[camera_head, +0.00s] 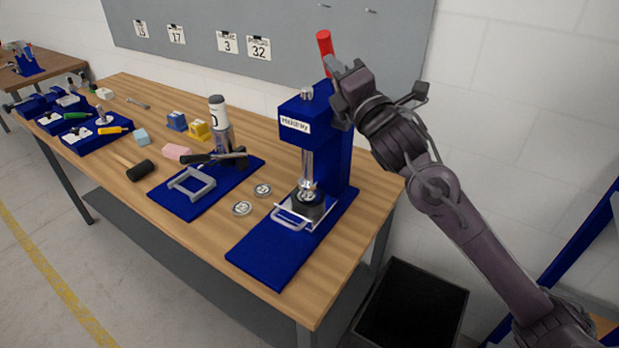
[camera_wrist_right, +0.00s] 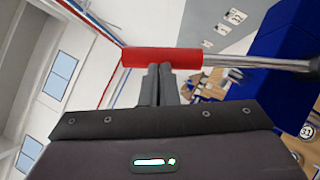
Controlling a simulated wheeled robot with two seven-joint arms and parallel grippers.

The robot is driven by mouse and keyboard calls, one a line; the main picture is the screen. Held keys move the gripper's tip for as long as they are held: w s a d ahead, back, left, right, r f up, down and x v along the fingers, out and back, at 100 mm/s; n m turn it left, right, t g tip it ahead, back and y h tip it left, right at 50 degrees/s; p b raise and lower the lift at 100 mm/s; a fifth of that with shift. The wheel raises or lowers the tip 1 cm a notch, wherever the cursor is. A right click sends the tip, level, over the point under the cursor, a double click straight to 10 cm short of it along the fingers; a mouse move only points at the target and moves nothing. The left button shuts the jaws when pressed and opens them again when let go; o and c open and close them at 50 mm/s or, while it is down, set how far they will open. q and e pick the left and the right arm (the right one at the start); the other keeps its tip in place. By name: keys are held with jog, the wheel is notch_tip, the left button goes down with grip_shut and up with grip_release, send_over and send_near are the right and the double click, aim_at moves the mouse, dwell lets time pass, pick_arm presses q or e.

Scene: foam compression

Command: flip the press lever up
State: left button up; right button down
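The blue press (camera_head: 337,150) stands on the right end of the wooden table, with a white label on its head. Its lever ends in a red handle (camera_head: 325,42), which stands up above the press head. In the right wrist view the red handle (camera_wrist_right: 185,57) lies across the picture, with its metal rod (camera_wrist_right: 255,62) running right. My right gripper (camera_head: 333,66) is at the handle. Its two fingers (camera_wrist_right: 160,68) are close together, with their tips against or just at the handle's edge and not around it. My left gripper is out of view.
Two round discs (camera_head: 242,208) lie between. A black bin (camera_head: 412,305) stands on the floor at right. A grey board is on the wall behind.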

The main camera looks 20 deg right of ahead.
jog(key=shift+w+d+r, duration=0.5)
jog(key=shift+d+r, duration=0.15)
jog(key=shift+d, duration=0.05)
jog(key=shift+r, duration=0.15)
jog(key=shift+d, duration=0.1)
